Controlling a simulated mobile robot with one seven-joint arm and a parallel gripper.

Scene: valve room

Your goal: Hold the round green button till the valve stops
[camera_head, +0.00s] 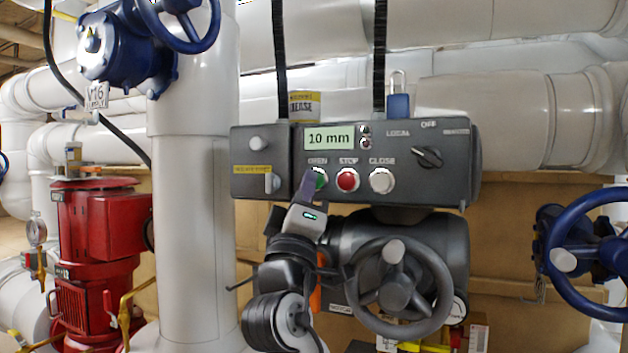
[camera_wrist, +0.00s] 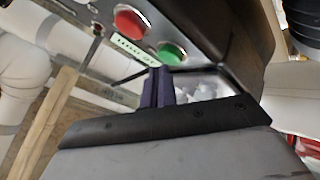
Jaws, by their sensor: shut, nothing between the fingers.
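The round green button (camera_head: 321,178) sits under the word OPEN on the front of a dark grey control box (camera_head: 455,165). In the wrist view the green button (camera_wrist: 171,54) shows in full, just past my fingertips. My gripper (camera_head: 308,180) is shut and empty, its purple fingers pointing up at the button and covering its left part in the head view. In the wrist view my gripper (camera_wrist: 160,75) ends right beside the button's lower edge; I cannot tell whether it touches. The display (camera_head: 329,138) reads 10 mm.
A red STOP button (camera_head: 347,180) and a white CLOSE button (camera_head: 381,180) sit right of the green one. A black selector knob (camera_head: 428,157) is further right. A grey handwheel (camera_head: 400,290) stands below the box, close to my arm. A blue padlock (camera_head: 398,106) hangs above.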

